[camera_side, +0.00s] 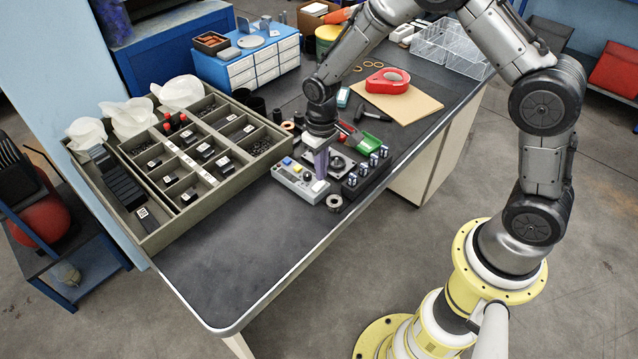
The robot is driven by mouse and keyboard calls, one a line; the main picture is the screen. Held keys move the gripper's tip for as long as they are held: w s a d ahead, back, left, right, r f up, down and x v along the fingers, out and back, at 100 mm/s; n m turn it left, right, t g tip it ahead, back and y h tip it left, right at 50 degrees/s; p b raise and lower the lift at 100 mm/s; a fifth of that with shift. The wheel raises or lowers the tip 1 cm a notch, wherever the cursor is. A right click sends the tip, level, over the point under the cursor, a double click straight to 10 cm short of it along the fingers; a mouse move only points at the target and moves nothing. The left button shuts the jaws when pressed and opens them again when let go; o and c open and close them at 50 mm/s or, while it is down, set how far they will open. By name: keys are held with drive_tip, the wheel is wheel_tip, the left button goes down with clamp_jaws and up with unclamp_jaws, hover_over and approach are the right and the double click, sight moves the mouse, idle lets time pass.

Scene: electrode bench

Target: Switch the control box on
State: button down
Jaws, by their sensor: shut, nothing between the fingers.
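The control box (291,184) is a small light-grey box on the dark bench top. It has a blue and a yellow button on its left part and small dark controls nearer its middle. My gripper (321,176) points down over the right end of the box, with its purple-grey fingers shut and empty. The fingertips are at or just above the box's top face; I cannot tell whether they touch it. The fingers hide part of the box's right end, and the switch's position is too small to make out.
Black blocks with blue-topped cylinders (364,170) stand close right of my gripper. A metal ring (334,202) lies in front. A compartment tray (150,236) fills the bench's left side. The front bench top is clear.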

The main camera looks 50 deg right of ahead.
drive_tip(key=shift+f, duration=0.9)
idle(0.4)
drive_tip(key=shift+r, duration=3.5)
drive_tip(key=shift+r, duration=0.1)
drive_tip(key=s+d+r+t, duration=0.1)
drive_tip(key=s+r+t, duration=0.15)
drive_tip(key=r, duration=0.65)
drive_tip(key=s+d+r+t, duration=0.1)
drive_tip(key=s+r+t, duration=0.15)
drive_tip(key=r, duration=0.65)
drive_tip(key=s+r+t, duration=0.1)
drive_tip(key=s+r, duration=0.4)
drive_tip(key=s, duration=0.5)
drive_tip(key=s+d+f, duration=0.1)
drive_tip(key=s+f, duration=0.3)
drive_tip(key=s, duration=0.5)
drive_tip(key=shift+s, duration=0.25)
